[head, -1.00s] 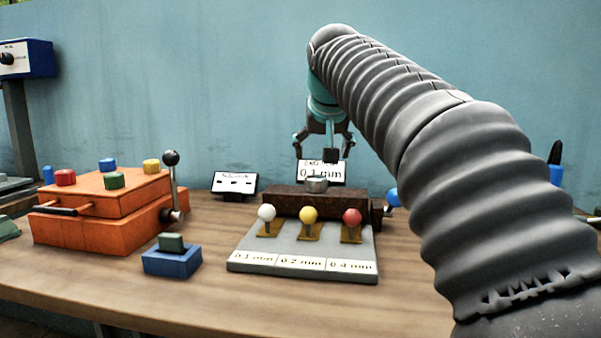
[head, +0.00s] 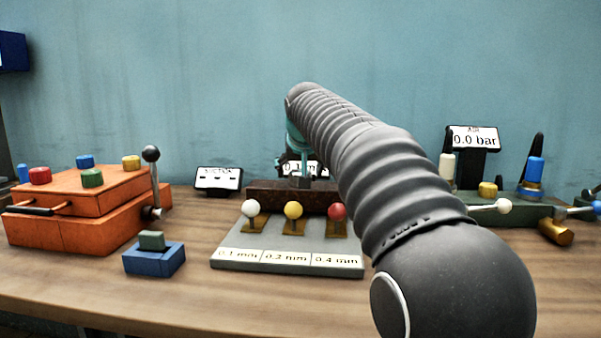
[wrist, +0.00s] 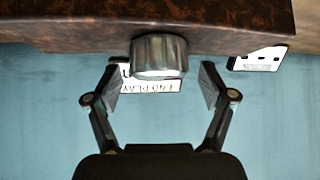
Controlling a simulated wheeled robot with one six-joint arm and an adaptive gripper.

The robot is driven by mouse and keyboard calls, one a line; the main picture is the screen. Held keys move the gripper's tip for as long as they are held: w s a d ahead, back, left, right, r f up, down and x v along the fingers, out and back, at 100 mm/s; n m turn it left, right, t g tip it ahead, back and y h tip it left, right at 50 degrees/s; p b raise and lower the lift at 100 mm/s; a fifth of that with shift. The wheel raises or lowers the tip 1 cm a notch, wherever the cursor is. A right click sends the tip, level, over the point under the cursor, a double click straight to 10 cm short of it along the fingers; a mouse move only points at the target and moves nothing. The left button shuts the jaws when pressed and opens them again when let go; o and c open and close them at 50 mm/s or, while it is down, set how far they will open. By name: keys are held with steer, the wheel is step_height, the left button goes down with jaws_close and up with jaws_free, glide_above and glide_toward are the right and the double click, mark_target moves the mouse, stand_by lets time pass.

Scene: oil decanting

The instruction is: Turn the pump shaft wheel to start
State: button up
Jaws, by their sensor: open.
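A short round metal wheel (wrist: 159,56) sits on a rusty brown block (wrist: 60,30) in the wrist view, which looks upside down. I cannot tell for sure that this is the pump shaft wheel. My gripper (wrist: 160,82) is open, with one finger on each side of the wheel and a gap on both sides. In the head view my gripper (head: 303,172) is low over the brown block (head: 262,197), partly hidden by my arm.
A grey plate (head: 285,243) with white, yellow and red knobs stands before the block. An orange box (head: 80,225) with a lever and a blue switch (head: 154,257) are left. A 0.0 bar gauge (head: 474,138) stands right. An END PLAY display (wrist: 150,86) is behind the wheel.

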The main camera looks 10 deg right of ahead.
steer(key=shift+w+f, duration=0.35)
steer(key=c, duration=1.2)
steer(key=shift+o, duration=0.2)
steer(key=shift+d+n+y, duration=0.1)
steer(key=shift+n+y, duration=0.2)
steer(key=shift+n, duration=0.1)
steer(key=n+y, duration=0.4)
steer(key=n, duration=0.1)
steer(key=shift+g, duration=0.4)
steer(key=n+g+y, duration=0.1)
steer(key=n, duration=0.1)
steer(key=n+y, duration=0.1)
steer(key=n, duration=0.1)
steer(key=shift+n+g+y, duration=0.3)
steer(key=shift+g+y, duration=0.1)
steer(key=shift+s+a+n+g+y, duration=0.1)
steer(key=shift+a+n+g+y, duration=0.1)
steer(key=shift+n+g+y, duration=0.5)
steer(key=shift+n, duration=0.5)
